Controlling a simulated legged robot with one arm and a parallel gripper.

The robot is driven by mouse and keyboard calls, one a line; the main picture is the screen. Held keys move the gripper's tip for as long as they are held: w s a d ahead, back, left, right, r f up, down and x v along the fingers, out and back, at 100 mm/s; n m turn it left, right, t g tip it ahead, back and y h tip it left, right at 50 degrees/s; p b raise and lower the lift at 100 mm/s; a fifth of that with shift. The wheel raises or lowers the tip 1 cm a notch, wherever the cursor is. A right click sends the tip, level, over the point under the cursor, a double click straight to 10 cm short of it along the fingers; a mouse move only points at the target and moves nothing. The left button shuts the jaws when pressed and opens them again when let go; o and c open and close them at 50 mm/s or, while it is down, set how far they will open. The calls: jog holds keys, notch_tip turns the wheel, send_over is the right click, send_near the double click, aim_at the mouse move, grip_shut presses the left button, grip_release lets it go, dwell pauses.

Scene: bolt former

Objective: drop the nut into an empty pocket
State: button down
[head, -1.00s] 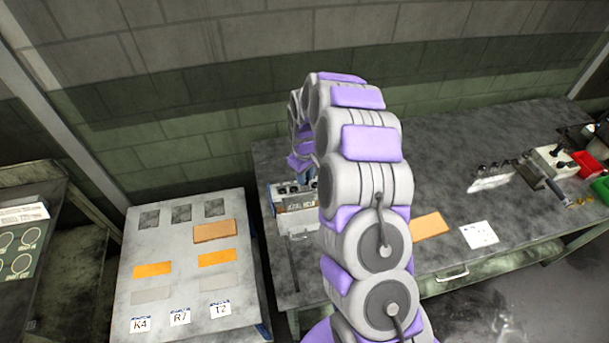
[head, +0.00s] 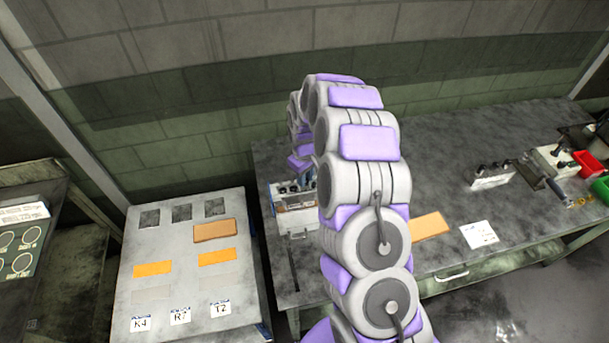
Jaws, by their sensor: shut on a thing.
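My gripper (head: 307,178) is at the far end of my arm, which arches up and bends down over the back left of the workbench. Only a small part of it shows beside the purple wrist pad. It is shut, low over a pale box with dark openings (head: 296,221) on the bench. The nut in the jaws is too small and too hidden to make out. My arm covers the right part of the box, and I cannot tell which pockets are empty.
The grey workbench (head: 420,165) carries an orange pad (head: 430,226), a white card (head: 479,234), a metal block (head: 490,176) and red (head: 587,163) and green bins. A lower grey table (head: 188,265) with labelled areas stands left.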

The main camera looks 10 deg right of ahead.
jog(key=shift+f, duration=0.4)
jog(key=c, duration=0.9)
grip_release()
jog(key=shift+o, duration=0.2)
notch_tip(320, 180, up, 17)
jog(key=shift+r+p, duration=0.15)
jog(key=shift+p, duration=0.3)
